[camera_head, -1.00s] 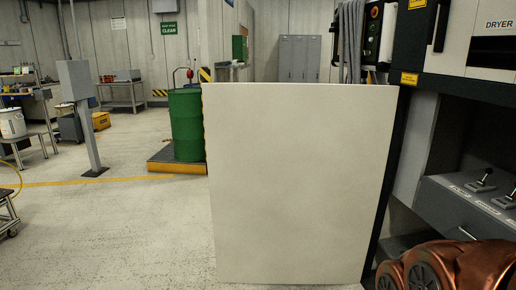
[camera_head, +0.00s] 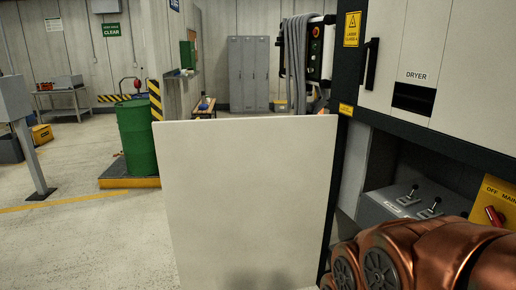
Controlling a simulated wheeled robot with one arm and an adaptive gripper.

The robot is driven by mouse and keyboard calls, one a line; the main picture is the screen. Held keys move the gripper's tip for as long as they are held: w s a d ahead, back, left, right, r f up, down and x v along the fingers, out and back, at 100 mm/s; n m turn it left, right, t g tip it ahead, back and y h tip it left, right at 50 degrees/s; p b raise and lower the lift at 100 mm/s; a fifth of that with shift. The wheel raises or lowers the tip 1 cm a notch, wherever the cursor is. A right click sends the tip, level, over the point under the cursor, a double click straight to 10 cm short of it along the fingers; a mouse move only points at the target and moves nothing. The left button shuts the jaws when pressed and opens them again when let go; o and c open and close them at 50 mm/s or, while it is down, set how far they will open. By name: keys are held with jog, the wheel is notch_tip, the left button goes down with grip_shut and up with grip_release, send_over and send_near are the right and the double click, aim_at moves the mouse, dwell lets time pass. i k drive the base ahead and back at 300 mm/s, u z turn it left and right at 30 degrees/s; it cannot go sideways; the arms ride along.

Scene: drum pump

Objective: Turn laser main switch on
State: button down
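The main switch is a red rotary handle (camera_head: 493,215) on a yellow plate (camera_head: 503,196) at the right edge of the head view. The plate reads "OFF MAIN" and is cut off by the frame, so I cannot tell the handle's full setting. My copper-coloured arm crosses the bottom right, below and in front of the switch. My gripper is not in view.
A large pale panel (camera_head: 245,200) stands upright left of the machine, like an open door. Two small levers (camera_head: 413,191) sit on a grey ledge. A control pendant (camera_head: 318,50) hangs behind.

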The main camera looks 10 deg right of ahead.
aim_at(497, 219)
jog(key=z, duration=1.45)
jog(key=k, duration=0.4)
jog(key=z, duration=0.25)
jog(key=i, duration=0.45)
jog(key=u, duration=1.75)
jog(key=k, duration=0.5)
jog(key=u, duration=0.25)
